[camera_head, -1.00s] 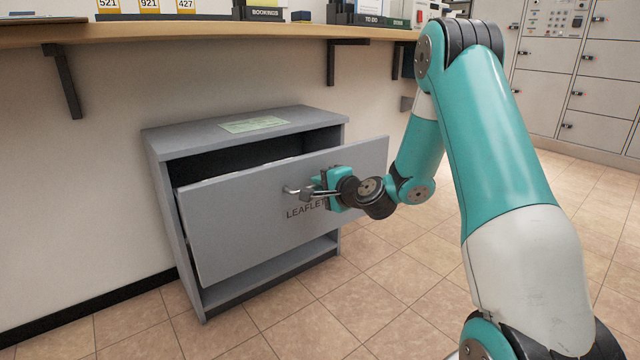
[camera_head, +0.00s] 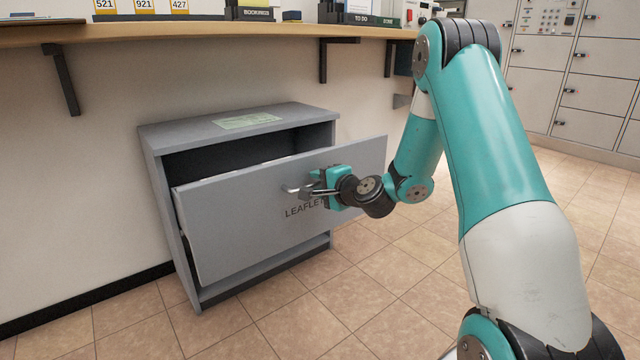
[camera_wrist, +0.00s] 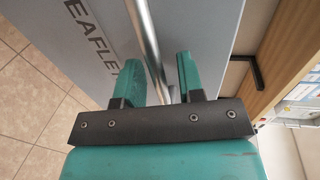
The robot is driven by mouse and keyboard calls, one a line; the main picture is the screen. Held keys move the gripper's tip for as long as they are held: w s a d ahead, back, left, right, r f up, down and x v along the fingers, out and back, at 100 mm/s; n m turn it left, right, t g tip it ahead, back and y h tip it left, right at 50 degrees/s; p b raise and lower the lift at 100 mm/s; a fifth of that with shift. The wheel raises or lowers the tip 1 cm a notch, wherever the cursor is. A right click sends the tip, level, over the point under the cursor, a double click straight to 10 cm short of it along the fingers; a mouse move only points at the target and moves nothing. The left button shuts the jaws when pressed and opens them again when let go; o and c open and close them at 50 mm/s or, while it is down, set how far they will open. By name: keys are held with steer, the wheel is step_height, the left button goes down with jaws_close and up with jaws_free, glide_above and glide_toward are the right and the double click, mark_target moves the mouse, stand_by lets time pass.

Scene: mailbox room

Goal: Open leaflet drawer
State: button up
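The leaflet drawer (camera_head: 235,235) is a wide grey front marked "LEAFLET", the end of the word covered by my gripper. It is pulled out from the grey cabinet (camera_head: 150,150), and a dark gap shows above it. Its metal bar handle (camera_head: 292,188) sits on the front and shows as a long bar in the wrist view (camera_wrist: 145,25). My gripper (camera_head: 318,187) is at the handle. In the wrist view its two teal fingers (camera_wrist: 160,68) stand either side of the bar. The drawer follows my gripper, so it appears shut on the handle; the contact is hidden.
A wooden counter (camera_head: 220,35) on dark brackets runs along the wall above the cabinet. A green sheet (camera_head: 246,121) lies on the cabinet top. Grey lockers (camera_head: 590,85) stand at the back right. Tiled floor (camera_head: 300,320) is clear in front of the drawer.

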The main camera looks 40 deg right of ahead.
steer(key=b+v, duration=1.3)
steer(key=v, duration=0.4)
steer(key=shift+s, duration=0.2)
steer(key=shift+a, duration=0.1)
